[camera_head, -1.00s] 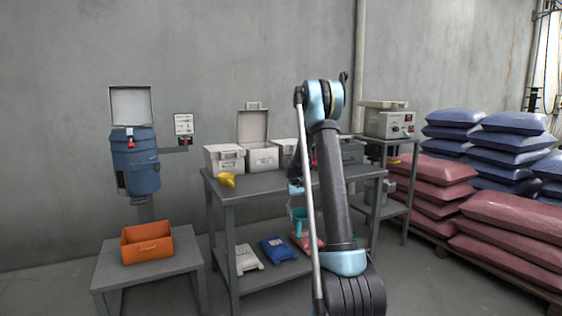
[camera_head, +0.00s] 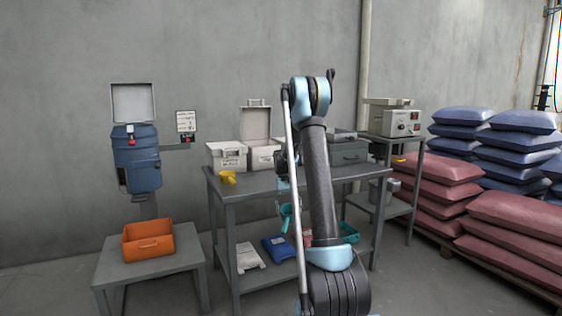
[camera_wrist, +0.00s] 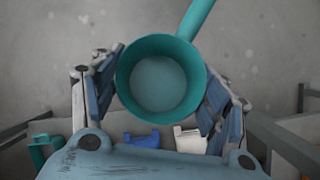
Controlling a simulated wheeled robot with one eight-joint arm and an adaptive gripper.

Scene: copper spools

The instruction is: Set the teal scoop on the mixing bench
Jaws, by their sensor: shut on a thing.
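The teal scoop (camera_wrist: 160,112) is between the two fingers of my gripper (camera_wrist: 160,88) in the wrist view. Its round cup faces the camera and its handle runs up and to the right. My gripper is shut on the cup. In the head view the scoop (camera_head: 286,216) hangs in front of the grey bench (camera_head: 256,186), below the level of its top. My arm hides part of the bench and most of the gripper there. I take this bench to be the mixing bench; no label confirms it.
A yellow scoop (camera_head: 228,177) and white boxes (camera_head: 227,157) stand on the bench top, with bare surface in front. Bags, including a blue one (camera_head: 279,248), and a teal container (camera_head: 349,233) are on the lower shelf. An orange bin (camera_head: 147,240) sits on the low left table.

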